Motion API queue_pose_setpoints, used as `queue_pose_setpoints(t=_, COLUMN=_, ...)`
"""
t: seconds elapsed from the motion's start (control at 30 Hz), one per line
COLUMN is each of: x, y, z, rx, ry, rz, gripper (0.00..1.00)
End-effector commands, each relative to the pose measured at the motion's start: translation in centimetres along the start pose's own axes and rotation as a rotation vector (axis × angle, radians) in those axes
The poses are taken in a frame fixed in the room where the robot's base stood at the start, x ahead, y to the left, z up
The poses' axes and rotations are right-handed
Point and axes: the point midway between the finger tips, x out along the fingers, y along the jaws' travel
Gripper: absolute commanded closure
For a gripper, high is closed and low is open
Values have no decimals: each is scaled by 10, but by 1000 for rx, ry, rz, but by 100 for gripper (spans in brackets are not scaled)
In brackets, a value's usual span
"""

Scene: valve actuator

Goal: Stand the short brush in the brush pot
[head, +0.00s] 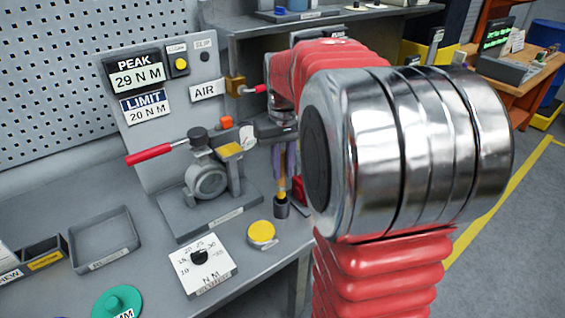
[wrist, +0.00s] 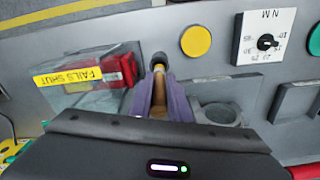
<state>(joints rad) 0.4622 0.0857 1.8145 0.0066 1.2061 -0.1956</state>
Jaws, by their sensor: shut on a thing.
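My gripper (head: 284,168) has purple fingers and is shut on the short brush (head: 282,186), which has a yellow-orange part showing below the fingers. In the wrist view the fingers (wrist: 160,108) close around the brush's brown shaft (wrist: 158,98). The brush is about upright, its lower end at the mouth of the small dark brush pot (head: 281,209). The pot also shows in the wrist view (wrist: 158,58), just beyond the brush's end. How far the end is inside the pot cannot be told. The brush's upper part is hidden by my gripper.
A grey valve body (head: 207,180) with a red-handled lever (head: 150,155) stands left of the pot. A yellow round button (head: 261,233) and a dial plate (head: 207,265) lie nearer the bench's front edge.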

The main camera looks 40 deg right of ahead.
Motion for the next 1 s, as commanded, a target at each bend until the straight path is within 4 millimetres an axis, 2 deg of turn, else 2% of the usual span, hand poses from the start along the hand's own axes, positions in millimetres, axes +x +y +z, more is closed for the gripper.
queue_pose_setpoints(t=0.7, x=40, y=0, z=2, rx=0, ry=0, rz=0, gripper=100)
queue_pose_setpoints(t=1.0, x=48, y=0, z=2, rx=0, ry=1, rz=0, gripper=100)
